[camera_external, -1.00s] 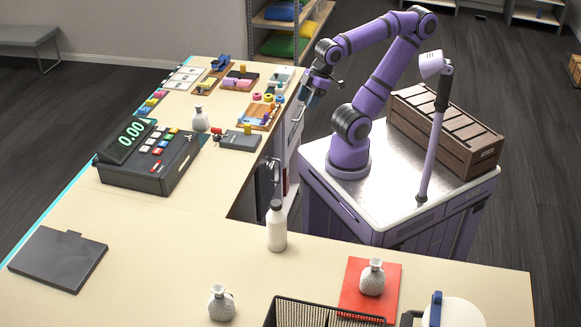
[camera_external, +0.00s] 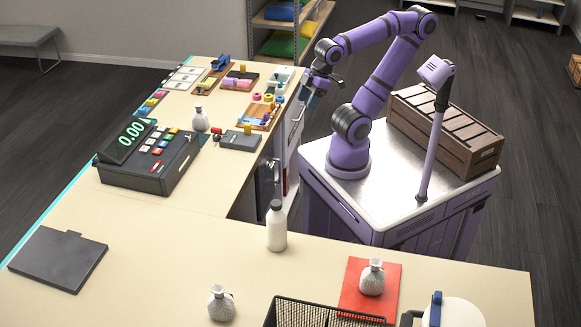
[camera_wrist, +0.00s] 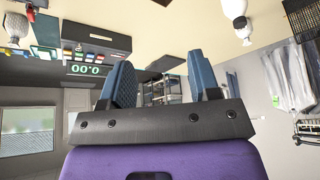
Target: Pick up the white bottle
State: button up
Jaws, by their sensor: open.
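The white bottle (camera_external: 276,228) stands upright on the near counter, close to the counter's inner corner, with a grey cap. In the wrist view, a white bottle-like shape (camera_wrist: 233,8) shows at the top right, cut by the frame edge. My gripper (camera_external: 314,97) is beyond the bottle, beside the far counter's right edge, well apart from it. In the wrist view its two blue fingers (camera_wrist: 162,85) stand apart with nothing between them.
A cash register (camera_external: 150,160) sits on the left counter. A black wire basket (camera_external: 325,312) is at the front edge.

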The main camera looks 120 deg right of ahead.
jog(key=shift+o, duration=0.4)
jog(key=shift+o, duration=0.7)
